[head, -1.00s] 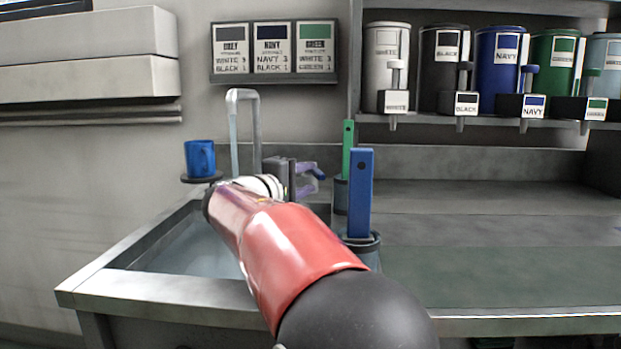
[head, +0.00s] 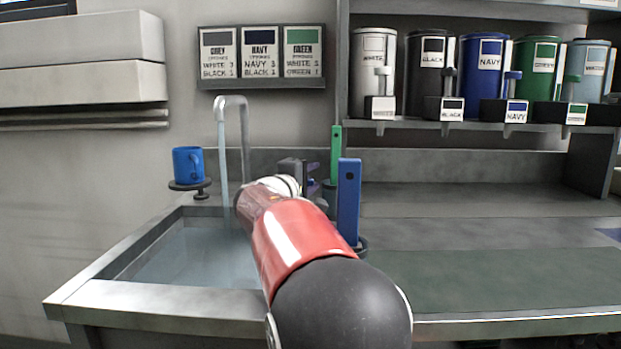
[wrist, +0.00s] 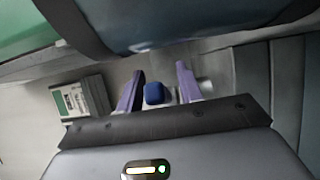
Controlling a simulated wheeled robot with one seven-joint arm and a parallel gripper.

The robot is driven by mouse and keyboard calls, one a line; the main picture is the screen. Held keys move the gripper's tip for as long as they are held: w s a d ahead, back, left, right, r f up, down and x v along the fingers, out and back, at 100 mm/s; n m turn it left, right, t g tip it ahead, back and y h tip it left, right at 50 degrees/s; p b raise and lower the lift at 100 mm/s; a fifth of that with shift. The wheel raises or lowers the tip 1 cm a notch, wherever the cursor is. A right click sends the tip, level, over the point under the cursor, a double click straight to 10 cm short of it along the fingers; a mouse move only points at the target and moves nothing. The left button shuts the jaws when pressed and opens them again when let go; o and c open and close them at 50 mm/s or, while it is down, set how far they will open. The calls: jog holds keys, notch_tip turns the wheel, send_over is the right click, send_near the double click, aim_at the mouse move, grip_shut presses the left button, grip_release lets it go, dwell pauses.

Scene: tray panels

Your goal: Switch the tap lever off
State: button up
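The grey tap (head: 244,140) stands at the back of the sink, with a pale stream of water (head: 222,160) falling from its spout. My gripper (head: 314,187) is to the right of the tap, partly hidden behind my arm and the blue upright paddle. In the wrist view my gripper (wrist: 160,70) has its two purple fingers apart. A small blue knob (wrist: 154,93) shows between them, with a gap on each side. It looks like the lever's end, but I cannot be sure. The lever is not distinguishable in the head view.
A blue paddle (head: 348,200) and a green paddle (head: 335,155) stand close right of my gripper. A blue mug (head: 188,162) sits on a small stand left of the tap. Labelled canisters line the shelf (head: 480,128). The counter (head: 490,200) at right is mostly clear.

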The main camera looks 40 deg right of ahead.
grip_shut()
jog(key=m+g, duration=0.1)
jog(key=a+g+h, duration=0.1)
jog(key=shift+w+m+g, duration=0.2)
jog(key=shift+m+g, duration=0.1)
jog(key=shift+m, duration=0.1)
jog(key=m+g, duration=0.1)
jog(key=a+m+g, duration=0.1)
jog(key=g, duration=0.1)
jog(key=shift+w+h+p, duration=0.1)
jog(key=shift+h+p, duration=0.25)
jog(key=shift+h, duration=0.05)
grip_release()
